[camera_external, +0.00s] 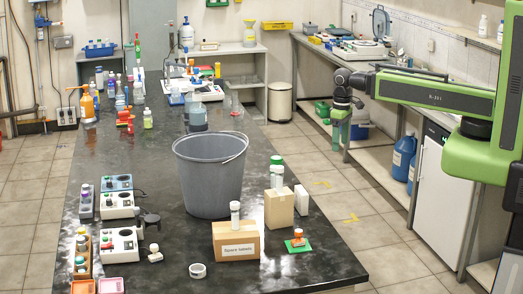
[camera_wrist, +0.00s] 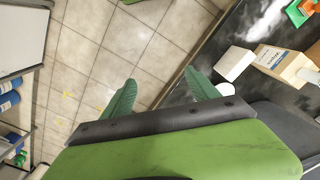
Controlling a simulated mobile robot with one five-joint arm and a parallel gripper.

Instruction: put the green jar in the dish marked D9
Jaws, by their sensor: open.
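My gripper (camera_external: 340,122) hangs over the floor aisle right of the dark bench. No all-green jar stands out; a white jar with a green lid (camera_external: 277,172) stands upright at a cardboard box near the bench's right edge, well apart from my gripper. Two small dishes, one orange (camera_external: 82,287) and one pink (camera_external: 110,285), sit at the front left of the bench. No D9 mark is readable, so I cannot tell which dish bears it.
A large grey bucket (camera_external: 210,174) stands mid-bench. A labelled cardboard box (camera_external: 236,241), a white box (camera_external: 301,200) and a green mat (camera_external: 305,249) with an orange item are near the right corner. Devices (camera_external: 120,243) line the left edge. The aisle floor (camera_wrist: 90,60) is clear.

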